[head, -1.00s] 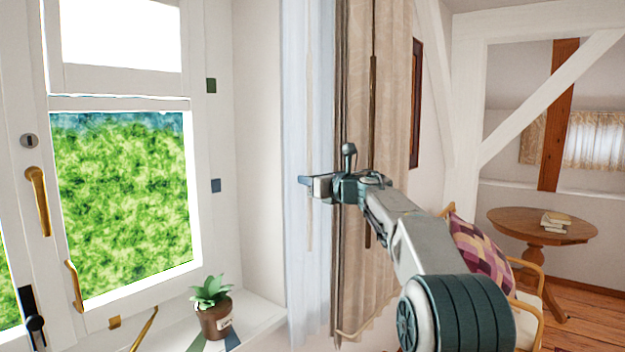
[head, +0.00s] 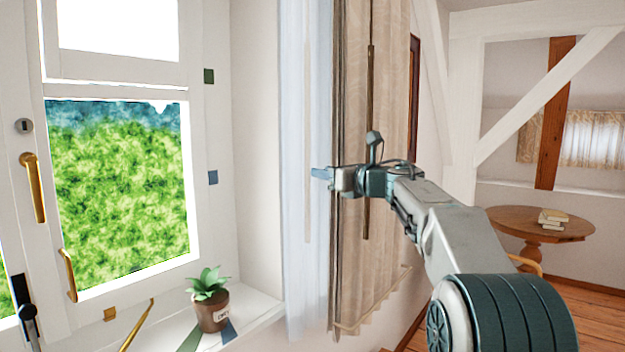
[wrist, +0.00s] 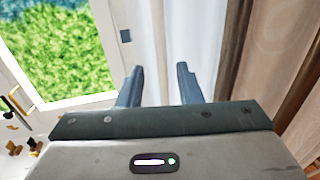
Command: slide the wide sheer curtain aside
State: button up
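The wide sheer curtain (head: 300,130) is pale and translucent. It hangs in a narrow, gathered strip at the right side of the window, next to a beige drape (head: 385,110). In the wrist view the sheer (wrist: 203,35) hangs beyond my fingers. My gripper (head: 319,173) is at mid-height in front of the sheer's right edge. In the wrist view my gripper (wrist: 160,68) has its two fingers apart, with pale surface behind the gap and no cloth clearly pinched. I cannot tell whether a finger touches the sheer.
A potted plant (head: 211,312) stands on the white sill (head: 262,308) left of the curtains. The window has brass handles (head: 33,188). A round wooden table (head: 520,225) with books (head: 553,219) stands at the far right. A timber brace (head: 550,95) crosses the opening there.

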jog(key=b+v, duration=0.1)
jog(key=v, duration=0.5)
jog(key=shift+s, duration=0.15)
jog(key=s+d+f+m+h, duration=0.45)
jog(key=f+m+h, duration=0.2)
jog(key=m, duration=0.75)
jog(key=s+d+f+m+h, duration=0.45)
jog(key=f+m+h, duration=0.2)
jog(key=m, duration=0.75)
jog(key=s+a+f+m+g+y, duration=0.1)
jog(key=s+a+f+m+g, duration=0.2)
jog(key=s+f, duration=0.9)
jog(key=s+a+f+m+g+y, duration=0.1)
jog(key=s+a+f+m+g, duration=0.3)
jog(key=s+f+m+g, duration=0.4)
jog(key=s+f+m, duration=0.4)
jog(key=s+f, duration=0.1)
jog(key=s, duration=0.4)
jog(key=shift+a+m+g, duration=0.2)
jog(key=shift+m+g, duration=0.1)
